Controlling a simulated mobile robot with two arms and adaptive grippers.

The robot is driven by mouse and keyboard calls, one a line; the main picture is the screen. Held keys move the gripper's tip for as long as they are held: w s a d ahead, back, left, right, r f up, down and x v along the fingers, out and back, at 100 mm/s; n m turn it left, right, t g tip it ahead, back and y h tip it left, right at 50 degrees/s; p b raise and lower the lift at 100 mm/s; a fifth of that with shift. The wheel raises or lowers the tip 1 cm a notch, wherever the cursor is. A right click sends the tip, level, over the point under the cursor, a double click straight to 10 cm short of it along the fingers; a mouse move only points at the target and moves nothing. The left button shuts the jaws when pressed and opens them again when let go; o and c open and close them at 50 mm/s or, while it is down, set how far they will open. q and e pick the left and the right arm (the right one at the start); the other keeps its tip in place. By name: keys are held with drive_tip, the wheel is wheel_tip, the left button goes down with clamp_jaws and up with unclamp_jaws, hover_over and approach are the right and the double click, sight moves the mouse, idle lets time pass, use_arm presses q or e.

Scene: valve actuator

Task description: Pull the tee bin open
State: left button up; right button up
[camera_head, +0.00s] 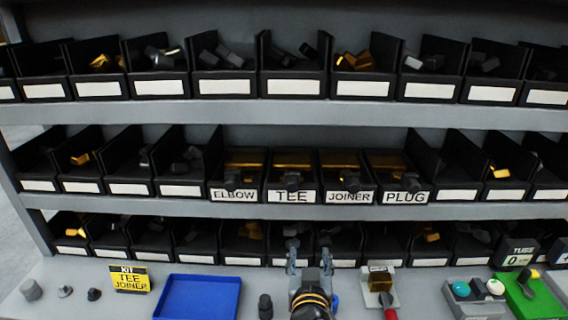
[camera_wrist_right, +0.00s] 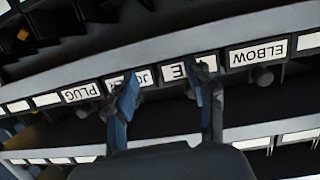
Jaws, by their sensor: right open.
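The tee bin (camera_head: 291,197) is a black bin with a white TEE label and yellow inside. It sits in the middle shelf row between the elbow bin (camera_head: 234,196) and the joiner bin (camera_head: 348,198); all stand level. In the wrist view the labels are upside down, and the TEE label (camera_wrist_right: 178,71) is partly covered by a finger. My right gripper (camera_head: 308,258) is open and empty, below and in front of the tee and joiner bins. In the wrist view its fingers (camera_wrist_right: 165,88) overlap the TEE and JOINER labels; contact cannot be told. My left gripper is out of view.
The plug bin (camera_head: 405,198) is right of the joiner bin. Rows of black bins fill the shelves above and below. On the bench are a blue tray (camera_head: 198,297), a yellow kit card (camera_head: 129,279), a red-handled fixture (camera_head: 381,285) and a green block (camera_head: 530,298).

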sight(292, 189)
drive_tip(key=w+a+r+t, duration=0.1)
drive_tip(key=a+r+t, duration=0.25)
drive_tip(key=r, duration=0.55)
drive_tip(key=shift+g+y, duration=0.4)
drive_tip(key=shift+g, duration=0.05)
drive_tip(key=w, duration=1.3)
drive_tip(key=shift+w+a+f+b, duration=0.2)
drive_tip(key=shift+w+f+b, duration=0.1)
drive_tip(key=shift+w, duration=0.1)
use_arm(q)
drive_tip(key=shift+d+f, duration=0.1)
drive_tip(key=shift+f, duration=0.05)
use_arm(e)
clamp_jaws()
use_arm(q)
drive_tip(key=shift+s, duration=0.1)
